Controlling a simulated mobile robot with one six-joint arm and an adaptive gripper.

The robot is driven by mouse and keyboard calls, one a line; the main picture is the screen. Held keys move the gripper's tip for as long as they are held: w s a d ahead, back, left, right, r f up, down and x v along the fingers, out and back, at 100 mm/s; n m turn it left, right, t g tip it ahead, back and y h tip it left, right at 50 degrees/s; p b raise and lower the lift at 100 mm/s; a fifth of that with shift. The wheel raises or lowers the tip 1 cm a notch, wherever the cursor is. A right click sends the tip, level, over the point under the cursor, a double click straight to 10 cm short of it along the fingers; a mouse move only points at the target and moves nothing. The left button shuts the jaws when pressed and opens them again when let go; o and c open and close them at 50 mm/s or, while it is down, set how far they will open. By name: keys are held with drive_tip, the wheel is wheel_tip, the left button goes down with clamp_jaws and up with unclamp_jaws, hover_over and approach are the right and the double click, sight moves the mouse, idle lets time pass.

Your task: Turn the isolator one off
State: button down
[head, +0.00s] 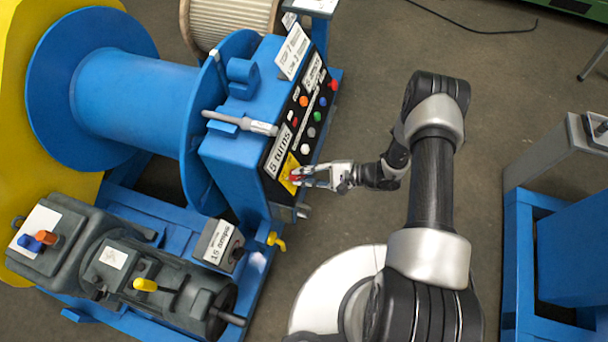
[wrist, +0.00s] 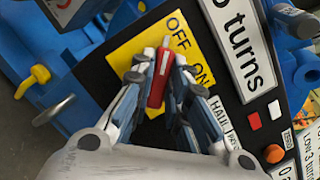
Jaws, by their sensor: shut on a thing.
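The isolator has a red handle (wrist: 159,80) on a yellow plate (wrist: 122,62) marked OFF and ON. In the wrist view the handle's white-marked upper end points up, close to the word OFF, with ON to its right. My gripper (wrist: 158,88) is shut on the red handle, one finger on each side. In the head view my gripper (head: 298,175) reaches from the right to the yellow plate (head: 288,168) at the lower end of the black panel. No number for the isolator is readable.
Above the isolator, the black panel carries a "5 turns" label (head: 279,150) and several coloured buttons. A "15 amps" box (head: 217,241) and a yellow lever (head: 276,241) are below left. A blue drum (head: 120,98) stands behind.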

drive_tip(key=c, duration=1.6)
unclamp_jaws()
drive_tip(key=shift+o, duration=0.2)
drive_tip(key=v, duration=1.2)
